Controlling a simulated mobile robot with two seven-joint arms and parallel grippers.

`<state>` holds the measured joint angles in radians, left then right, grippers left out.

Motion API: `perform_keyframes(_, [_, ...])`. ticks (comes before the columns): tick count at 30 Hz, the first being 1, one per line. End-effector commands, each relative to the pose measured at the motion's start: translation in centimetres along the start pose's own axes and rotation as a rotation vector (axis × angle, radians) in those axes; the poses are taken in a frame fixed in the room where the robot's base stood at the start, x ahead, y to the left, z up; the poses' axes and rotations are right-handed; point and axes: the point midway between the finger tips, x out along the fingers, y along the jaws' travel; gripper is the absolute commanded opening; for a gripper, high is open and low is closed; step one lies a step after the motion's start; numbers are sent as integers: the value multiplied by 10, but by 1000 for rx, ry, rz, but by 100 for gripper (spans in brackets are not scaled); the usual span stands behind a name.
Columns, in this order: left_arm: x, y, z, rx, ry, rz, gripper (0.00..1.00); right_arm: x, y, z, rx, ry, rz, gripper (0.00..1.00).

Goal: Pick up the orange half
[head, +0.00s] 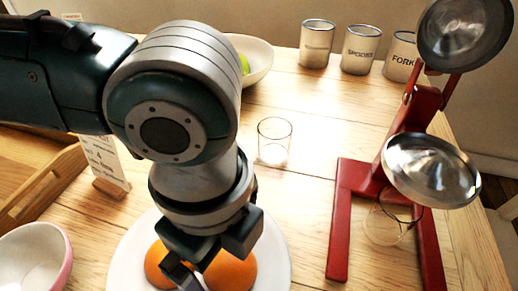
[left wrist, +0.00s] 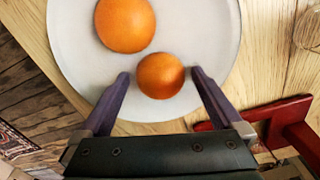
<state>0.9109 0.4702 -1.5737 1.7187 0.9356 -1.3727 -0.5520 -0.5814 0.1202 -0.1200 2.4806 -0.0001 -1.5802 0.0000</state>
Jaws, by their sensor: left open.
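A white plate (head: 270,240) holds two orange pieces, the left one (head: 158,262) partly hidden behind my left gripper and the right one (head: 232,271) more exposed. In the left wrist view the plate (left wrist: 215,30) shows a larger-looking orange piece (left wrist: 125,24) and a nearer orange piece (left wrist: 160,75), both with rounded peel showing. My left gripper (left wrist: 160,73) is open, with one finger on each side of the nearer piece and visible gaps on both sides. It also shows over the plate in the head view (head: 185,277). My right gripper is not in view.
A red juice press (head: 345,225) with a glass (head: 388,225) under it stands at the right. An empty glass (head: 274,140) stands behind the plate. A pink bowl (head: 60,240), a sign (head: 105,165) and a wooden tray (head: 50,185) are at the left. Canisters (head: 360,48) stand at the back.

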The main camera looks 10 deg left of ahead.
Motion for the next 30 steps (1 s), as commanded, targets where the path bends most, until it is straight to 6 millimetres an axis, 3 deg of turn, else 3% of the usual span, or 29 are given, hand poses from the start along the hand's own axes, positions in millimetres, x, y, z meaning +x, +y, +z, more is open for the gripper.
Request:
perform_keyframes(1, [0, 0, 0, 0, 0, 0, 97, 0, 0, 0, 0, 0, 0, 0])
perform_keyframes(12, [0, 0, 0, 0, 0, 0, 57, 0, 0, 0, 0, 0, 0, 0])
perform_keyframes(23, [-9, -1, 0, 0, -1, -1, 57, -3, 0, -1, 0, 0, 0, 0])
perform_keyframes(30, [-52, -1, 0, 1, 1, -4, 57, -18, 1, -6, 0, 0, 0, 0])
